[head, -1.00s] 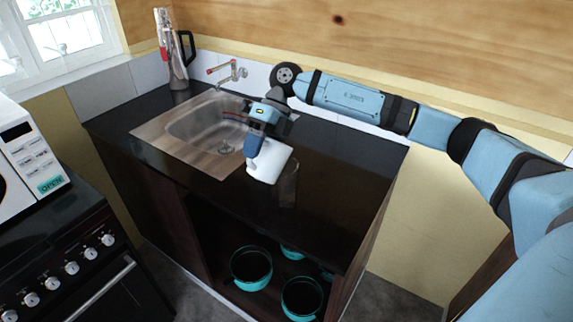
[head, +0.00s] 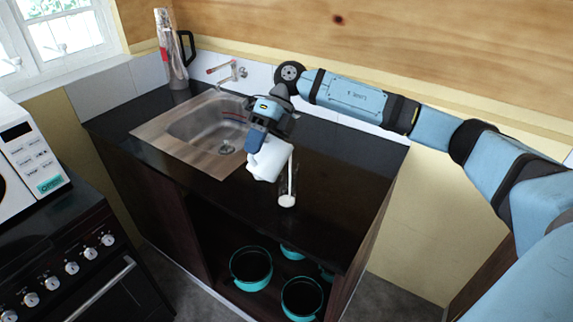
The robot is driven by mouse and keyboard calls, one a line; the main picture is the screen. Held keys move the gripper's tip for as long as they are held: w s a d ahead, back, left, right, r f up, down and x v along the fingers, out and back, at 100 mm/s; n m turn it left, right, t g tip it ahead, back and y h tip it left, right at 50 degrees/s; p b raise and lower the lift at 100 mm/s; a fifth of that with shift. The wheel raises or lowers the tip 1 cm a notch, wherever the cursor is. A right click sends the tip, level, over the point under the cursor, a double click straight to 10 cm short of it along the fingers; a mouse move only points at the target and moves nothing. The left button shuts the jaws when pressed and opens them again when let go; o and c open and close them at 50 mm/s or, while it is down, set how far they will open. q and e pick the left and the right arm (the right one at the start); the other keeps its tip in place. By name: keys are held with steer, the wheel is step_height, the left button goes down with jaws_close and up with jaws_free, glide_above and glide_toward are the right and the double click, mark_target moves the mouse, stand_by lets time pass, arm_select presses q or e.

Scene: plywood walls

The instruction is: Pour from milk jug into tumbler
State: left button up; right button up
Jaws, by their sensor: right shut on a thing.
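The white milk jug (head: 268,163) is held by my right gripper (head: 259,146), which is shut on it above the dark counter. The jug is tilted to the right. A thin white stream (head: 290,178) falls from its right side into the clear tumbler (head: 287,200). The tumbler stands on the counter below and right of the jug. White liquid shows at its bottom; its glass walls are hard to make out. My left gripper is not in view.
A steel sink (head: 205,128) lies left of the jug, with a tap (head: 232,72) behind it. A tall kettle-like container (head: 172,52) stands at the back left corner. Teal pots (head: 251,268) sit on the shelf below. The counter right of the tumbler is clear.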

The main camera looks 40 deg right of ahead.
steer(key=shift+d, duration=0.1)
steer(key=shift+w+d+f, duration=0.1)
steer(key=shift+w+d, duration=0.05)
stand_by(0.3)
steer(key=shift+d+y, duration=0.1)
steer(key=shift+y, duration=0.2)
steer(key=shift+a, duration=0.2)
